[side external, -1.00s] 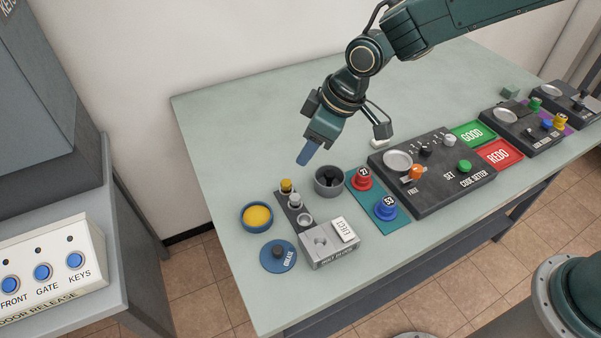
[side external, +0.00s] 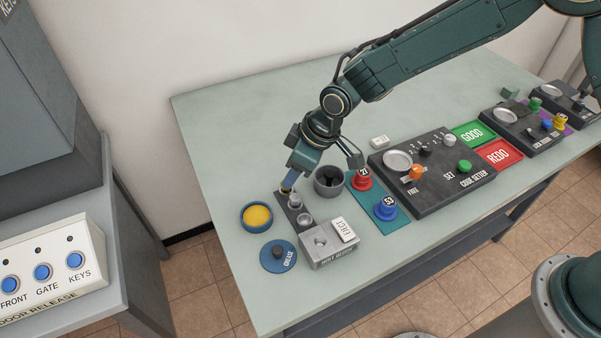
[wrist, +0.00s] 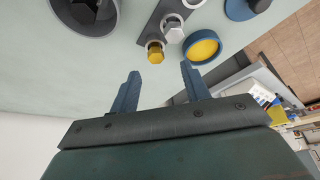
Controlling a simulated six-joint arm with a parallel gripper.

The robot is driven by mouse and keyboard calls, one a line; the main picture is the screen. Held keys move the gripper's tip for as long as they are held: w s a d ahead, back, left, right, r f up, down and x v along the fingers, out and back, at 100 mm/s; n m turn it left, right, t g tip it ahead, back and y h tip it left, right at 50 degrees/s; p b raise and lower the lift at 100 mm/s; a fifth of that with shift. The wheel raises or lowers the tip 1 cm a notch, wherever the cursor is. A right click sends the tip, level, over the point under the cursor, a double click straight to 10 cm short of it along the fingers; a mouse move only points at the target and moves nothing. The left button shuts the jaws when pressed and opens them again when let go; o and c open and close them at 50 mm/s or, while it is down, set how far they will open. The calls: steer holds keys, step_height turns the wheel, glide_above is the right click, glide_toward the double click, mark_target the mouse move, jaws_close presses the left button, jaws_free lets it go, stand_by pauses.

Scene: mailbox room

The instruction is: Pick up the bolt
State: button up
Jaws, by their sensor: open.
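A dark rack (side external: 304,228) on the table holds a brass hex-headed bolt (wrist: 155,54) at one end, a silver hex-headed bolt (side external: 295,200) beside it, and a grey ring-shaped seat (side external: 305,219). The silver bolt also shows in the wrist view (wrist: 174,30). My gripper (wrist: 160,70) is open and empty, its two blue fingers apart. In the wrist view the brass bolt lies just beyond the fingertips, roughly in line with the gap. In the side view my gripper (side external: 288,186) is low over the brass bolt's end and mostly hides that bolt.
A dark grey cup (side external: 329,190) stands close beside my gripper. A blue dish of yellow grease (side external: 257,216), its blue lid (side external: 278,257) and a grey block with an EJECT key (side external: 344,230) are nearby. Red and blue knobs (side external: 385,207) stand right. The table's back left is clear.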

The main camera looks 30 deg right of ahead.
steer(key=shift+d+x, duration=0.15)
steer(key=shift+x, duration=0.7)
steer(key=shift+d+x, duration=0.15)
steer(key=shift+x, duration=1.7)
steer(key=shift+w, duration=0.1)
steer(key=shift+r, duration=0.1)
jaws_close()
steer(key=shift+r, duration=0.15)
step_height(320, 180, up, 20)
